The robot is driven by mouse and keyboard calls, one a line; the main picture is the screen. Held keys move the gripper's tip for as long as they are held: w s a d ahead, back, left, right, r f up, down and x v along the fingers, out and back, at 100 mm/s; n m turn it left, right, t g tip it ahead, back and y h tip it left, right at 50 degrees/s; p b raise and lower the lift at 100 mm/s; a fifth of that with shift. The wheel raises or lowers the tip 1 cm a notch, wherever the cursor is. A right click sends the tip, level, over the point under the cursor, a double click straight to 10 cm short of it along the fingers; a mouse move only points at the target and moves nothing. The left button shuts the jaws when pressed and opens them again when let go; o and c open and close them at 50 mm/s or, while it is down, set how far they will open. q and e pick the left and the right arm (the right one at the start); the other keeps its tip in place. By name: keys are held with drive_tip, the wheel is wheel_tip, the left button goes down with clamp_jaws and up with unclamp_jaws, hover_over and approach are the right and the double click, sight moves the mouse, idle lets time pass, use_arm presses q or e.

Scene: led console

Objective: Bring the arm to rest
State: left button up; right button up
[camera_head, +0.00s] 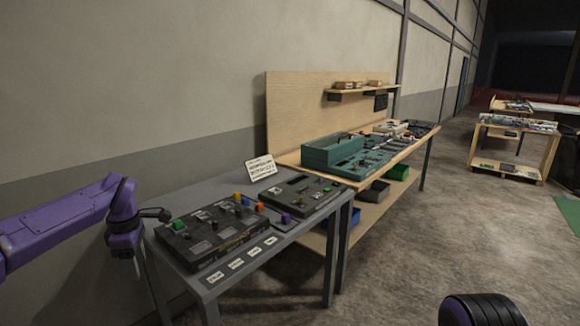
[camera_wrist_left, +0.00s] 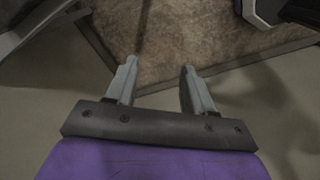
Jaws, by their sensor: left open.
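My left arm is purple and comes in from the left in the head view. Its hand hangs down at the left end of the grey table (camera_head: 205,284), beside the dark console (camera_head: 210,241). The fingers do not show clearly there. In the wrist view my left gripper (camera_wrist_left: 157,78) has its two grey fingers apart, with nothing between them but floor beyond. The console carries a green block (camera_head: 178,225) and several coloured knobs. A dark rounded part of my right arm shows at the bottom right of the head view; its gripper is out of frame.
A second dark panel (camera_head: 304,196) and a white sign (camera_head: 261,168) are on the grey table. Behind it stands a wooden bench with a teal case (camera_head: 332,152) and bins below. A wooden cart (camera_head: 511,155) stands farther right. The concrete floor (camera_head: 420,235) between is clear.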

use_arm(q)
wheel_tip(320, 180, down, 13)
drive_tip(key=s+d+t+y+b, duration=0.1)
drive_tip(key=d+t+y, duration=0.15)
drive_tip(key=y, duration=0.45)
drive_tip(key=s+d+f+m+t+h+b, duration=0.1)
drive_tip(key=s+d+f+m+t, duration=0.2)
drive_tip(key=s+f, duration=0.4)
drive_tip(key=s+d+f+m+t+h+b, duration=0.1)
drive_tip(key=s+d+f+m, duration=0.25)
drive_tip(key=f, duration=0.55)
drive_tip(key=s+f+m+g+h+b, duration=0.1)
drive_tip(key=s+f, duration=0.5)
drive_tip(key=s, duration=0.8)
drive_tip(key=s+a+f+m+g+h+b, duration=0.1)
drive_tip(key=s+f+m, duration=0.4)
drive_tip(key=s, duration=0.9)
drive_tip(key=shift+s+a+f+m+g+b, duration=0.2)
drive_tip(key=shift+s+f+m+g+b, duration=0.15)
drive_tip(key=shift+m+g+b, duration=0.55)
